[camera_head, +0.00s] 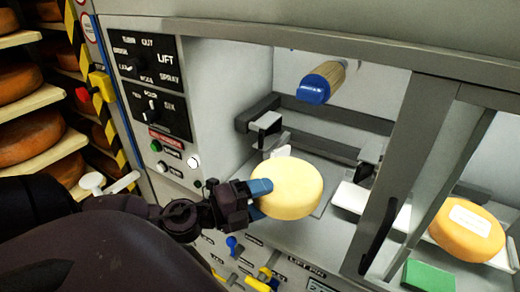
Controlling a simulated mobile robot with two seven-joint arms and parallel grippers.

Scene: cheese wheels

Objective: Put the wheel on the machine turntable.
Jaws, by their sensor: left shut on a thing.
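A pale yellow cheese wheel (289,190) is in the middle of the head view, at the opening of the grey machine (330,45). My left gripper (262,190) comes in from the left and is shut on the wheel's left edge. The wheel is held about flat, at the front of the machine's bay. The turntable is not clearly visible; a flat grey plate (325,207) shows just right of the wheel and may be part of it. My right gripper is not in view.
A blue-ended brush (318,84) hangs above the wheel. Grey clamps (262,130) stand behind it. A dark handle (379,238) and frame post lie to the right, with an orange labelled wheel (468,228) beyond. Shelves of orange wheels (30,137) stand left.

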